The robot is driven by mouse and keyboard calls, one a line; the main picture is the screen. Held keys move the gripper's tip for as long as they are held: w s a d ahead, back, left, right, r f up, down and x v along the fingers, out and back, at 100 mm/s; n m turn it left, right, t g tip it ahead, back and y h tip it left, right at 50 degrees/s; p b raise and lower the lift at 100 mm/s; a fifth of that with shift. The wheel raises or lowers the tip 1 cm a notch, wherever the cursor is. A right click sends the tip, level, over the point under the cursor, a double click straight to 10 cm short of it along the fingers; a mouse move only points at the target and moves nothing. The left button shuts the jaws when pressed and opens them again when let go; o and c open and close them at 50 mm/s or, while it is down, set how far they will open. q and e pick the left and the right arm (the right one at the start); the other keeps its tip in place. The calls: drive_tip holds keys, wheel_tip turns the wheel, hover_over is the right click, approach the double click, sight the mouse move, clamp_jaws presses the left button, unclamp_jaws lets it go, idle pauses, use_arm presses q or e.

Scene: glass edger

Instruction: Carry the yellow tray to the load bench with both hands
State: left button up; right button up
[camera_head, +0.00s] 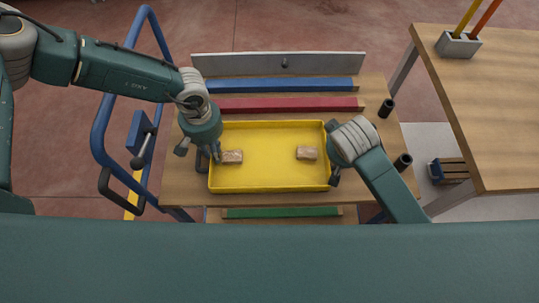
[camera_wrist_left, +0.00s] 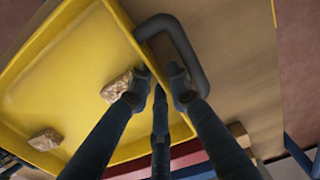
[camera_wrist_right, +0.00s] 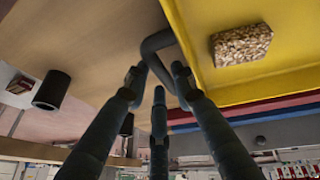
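The yellow tray (camera_head: 270,185) lies flat on a wooden cart top, with two brown speckled blocks (camera_head: 232,157) (camera_head: 307,153) inside. It has a dark loop handle at each end. My left gripper (camera_head: 213,155) is at the tray's left end. In the left wrist view its spread fingers are around the left handle (camera_wrist_left: 184,48). My right gripper (camera_head: 335,178) is at the right end. In the right wrist view its spread fingers straddle the right handle (camera_wrist_right: 153,44). Both look open; contact with the handles is hard to tell. The fingertips are partly hidden in the head view.
Behind the tray lie a red bar (camera_head: 285,105), a blue bar (camera_head: 270,85) and a grey panel (camera_head: 280,64). Dark cylinders (camera_head: 386,108) stand on the right of the cart. A wooden bench (camera_head: 490,95) with a pen holder (camera_head: 458,44) is at right. A blue rail (camera_head: 101,130) is at left.

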use_arm(q)
drive_tip(key=shift+f, duration=0.25)
use_arm(e)
drive_tip(key=shift+w+f, duration=0.1)
drive_tip(key=shift+f, duration=0.15)
use_arm(q)
clamp_jaws()
use_arm(e)
clamp_jaws()
use_arm(q)
drive_tip(key=shift+r, duration=0.1)
use_arm(e)
drive_tip(key=shift+r, duration=0.15)
